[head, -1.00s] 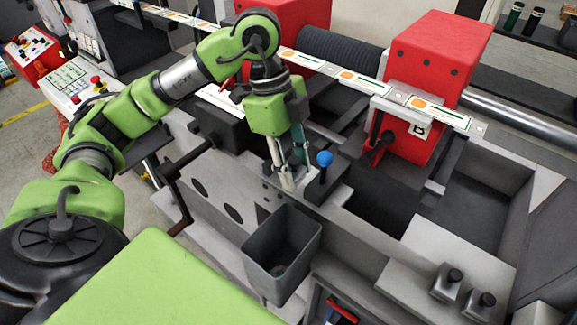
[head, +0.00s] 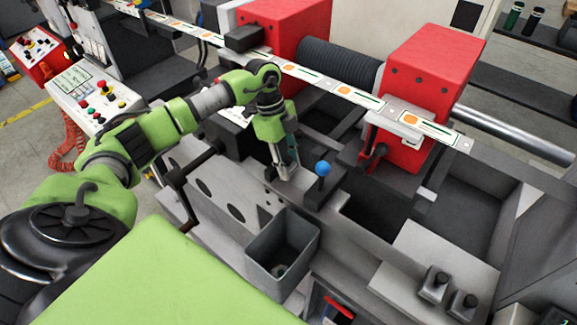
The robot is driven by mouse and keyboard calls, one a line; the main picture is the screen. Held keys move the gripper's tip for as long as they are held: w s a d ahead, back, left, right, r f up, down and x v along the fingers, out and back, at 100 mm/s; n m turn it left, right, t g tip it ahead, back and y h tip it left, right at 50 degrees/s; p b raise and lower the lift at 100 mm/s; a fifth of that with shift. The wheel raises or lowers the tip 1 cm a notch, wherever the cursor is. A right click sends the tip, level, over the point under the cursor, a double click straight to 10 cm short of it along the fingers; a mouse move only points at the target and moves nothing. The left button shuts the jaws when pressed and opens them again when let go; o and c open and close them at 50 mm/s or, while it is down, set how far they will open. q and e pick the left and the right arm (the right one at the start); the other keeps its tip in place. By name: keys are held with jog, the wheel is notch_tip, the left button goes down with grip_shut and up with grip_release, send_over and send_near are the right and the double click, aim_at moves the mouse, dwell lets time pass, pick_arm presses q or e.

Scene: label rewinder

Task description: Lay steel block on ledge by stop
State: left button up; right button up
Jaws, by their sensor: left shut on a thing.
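My left gripper (head: 283,173) reaches over the machine's front and points down, shut on the steel block. The fingers hide most of the block, so its outline and tilt are hard to tell. The gripper is just left of the black stop (head: 318,190) with the blue ball knob (head: 322,168), close over the grey ledge (head: 240,190). I cannot tell whether the block touches the ledge or the stop. My right gripper is not in view.
A grey open bin (head: 258,250) hangs in front of the ledge. Two steel blocks with black knobs (head: 434,284) sit at the right front. Red housings (head: 425,95) and the label strip (head: 345,90) are behind. A black crank (head: 185,180) is on the left.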

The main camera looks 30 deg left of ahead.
pick_arm(q)
jog(key=shift+f+p, duration=0.45)
jog(key=shift+f, duration=0.65)
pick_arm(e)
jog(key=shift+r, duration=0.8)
pick_arm(q)
jog(key=shift+f, duration=0.15)
jog(key=o, duration=1.4)
jog(key=shift+c, duration=0.2)
